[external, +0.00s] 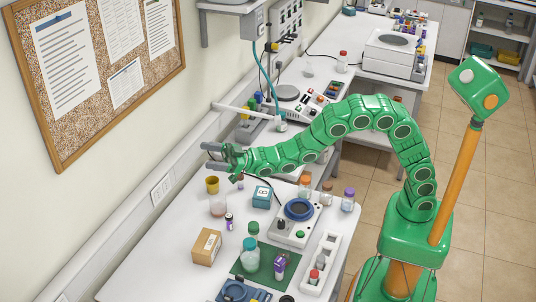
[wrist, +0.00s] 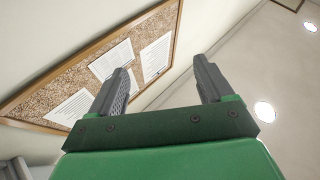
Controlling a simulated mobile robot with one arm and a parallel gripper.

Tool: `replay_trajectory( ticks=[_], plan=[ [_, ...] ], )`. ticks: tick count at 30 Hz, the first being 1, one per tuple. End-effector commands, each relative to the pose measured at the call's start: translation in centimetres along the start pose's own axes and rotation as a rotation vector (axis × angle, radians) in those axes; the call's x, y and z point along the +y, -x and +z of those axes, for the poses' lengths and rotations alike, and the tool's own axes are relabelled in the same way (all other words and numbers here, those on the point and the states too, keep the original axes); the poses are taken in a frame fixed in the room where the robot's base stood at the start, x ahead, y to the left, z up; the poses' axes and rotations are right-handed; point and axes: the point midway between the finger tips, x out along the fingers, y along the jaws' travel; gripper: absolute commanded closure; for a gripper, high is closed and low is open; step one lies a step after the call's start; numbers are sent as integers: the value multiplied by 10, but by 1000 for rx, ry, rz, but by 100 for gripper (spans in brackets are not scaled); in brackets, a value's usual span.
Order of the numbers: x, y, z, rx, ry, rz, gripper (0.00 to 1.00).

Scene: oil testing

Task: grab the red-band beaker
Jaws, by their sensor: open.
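My gripper (external: 208,156) reaches left in the external view, above the far end of the near bench and close to the wall. Its two grey fingers are apart with nothing between them. In the wrist view the open fingers (wrist: 160,66) point up toward the wall and ceiling, and no beaker shows there. I cannot clearly pick out a beaker with a red band. A clear vessel with pinkish contents (external: 217,206) stands on the near bench, below my gripper in the picture. A small red-marked container (external: 315,276) sits in a white tray; its shape is too small to tell.
The near bench (external: 160,262) also holds a brown box (external: 206,247), a teal box (external: 262,196), a device with a blue ring (external: 298,210) and several capped bottles. Its left part is clear. A corkboard (wrist: 150,25) hangs on the wall.

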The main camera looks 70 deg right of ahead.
Motion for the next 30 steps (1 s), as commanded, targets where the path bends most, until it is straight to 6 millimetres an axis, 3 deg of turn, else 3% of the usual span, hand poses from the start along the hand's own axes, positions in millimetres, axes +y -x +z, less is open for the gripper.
replay_trajectory(
  ticks=[8, 17, 26, 30],
  plan=[
    [-25, 15, -4, 23, -631, 160, 20],
    [-62, 50, 16, 72, -1298, 345, 20],
    [-116, 105, 46, 159, -1928, 568, 20],
    [-149, 139, 63, 214, -2196, 699, 20]
  ],
)
